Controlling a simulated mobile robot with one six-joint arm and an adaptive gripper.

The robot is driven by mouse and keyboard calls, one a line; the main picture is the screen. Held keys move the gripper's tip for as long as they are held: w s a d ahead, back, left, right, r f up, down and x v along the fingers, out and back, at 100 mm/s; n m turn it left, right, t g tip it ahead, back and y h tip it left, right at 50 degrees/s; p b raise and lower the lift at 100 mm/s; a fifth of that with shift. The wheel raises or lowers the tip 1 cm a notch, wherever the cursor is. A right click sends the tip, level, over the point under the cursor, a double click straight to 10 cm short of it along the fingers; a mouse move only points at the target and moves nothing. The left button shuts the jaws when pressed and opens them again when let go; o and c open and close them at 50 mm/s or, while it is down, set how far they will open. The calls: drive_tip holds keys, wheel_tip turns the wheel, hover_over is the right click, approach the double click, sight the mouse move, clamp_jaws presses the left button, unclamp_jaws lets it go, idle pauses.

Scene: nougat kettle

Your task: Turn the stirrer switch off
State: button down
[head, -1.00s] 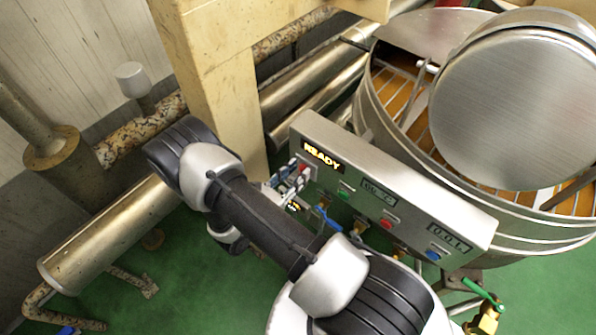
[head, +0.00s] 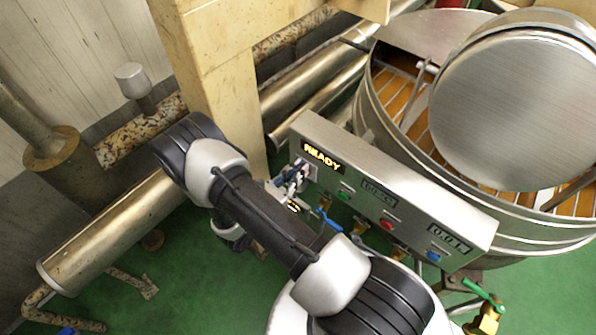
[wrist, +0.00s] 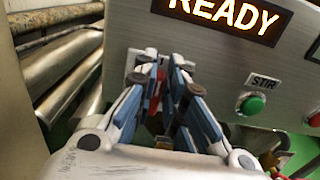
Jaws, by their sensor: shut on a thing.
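My gripper (wrist: 164,72) is at the left end of the control panel, below the lit READY display. Its fingers are closed around a narrow red switch (wrist: 161,86) on a pale plate (wrist: 132,62). The fingers hide most of the switch, so I cannot tell its setting. In the head view my gripper (head: 301,172) reaches the panel from the left. A green button (wrist: 251,104) labelled STIR sits to the right of my gripper, untouched; it also shows in the head view (head: 344,190).
The grey panel (head: 440,215) also has red (head: 388,222) and blue (head: 433,256) buttons. Behind it stands the steel kettle (head: 365,110) with a round lid (head: 500,110). Valves and pipes lie below. A beige post (head: 225,100) stands close on the left.

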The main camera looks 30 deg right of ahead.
drive_tip(key=shift+n, duration=0.3)
drive_tip(key=n, duration=0.1)
drive_tip(key=w+n, duration=0.1)
drive_tip(key=n, duration=0.1)
drive_tip(key=shift+a+f+b, duration=0.1)
drive_tip(key=shift+a+b, duration=0.05)
drive_tip(key=shift+b, duration=0.15)
drive_tip(key=shift+w+a+f+n+b, duration=0.15)
drive_tip(key=shift+f+n, duration=0.25)
drive_tip(key=shift+n, duration=2)
drive_tip(key=shift+w+a+f+n+b, duration=0.1)
drive_tip(key=shift+w+f+n+b, duration=0.25)
drive_tip(key=shift+n, duration=2.05)
drive_tip(key=shift+w+a+f+n+b, duration=0.15)
drive_tip(key=shift+f+n, duration=0.25)
drive_tip(key=shift+n, duration=2)
drive_tip(key=shift+d, duration=0.15)
drive_tip(key=c, duration=1.7)
unclamp_jaws()
drive_tip(key=shift+o, duration=0.2)
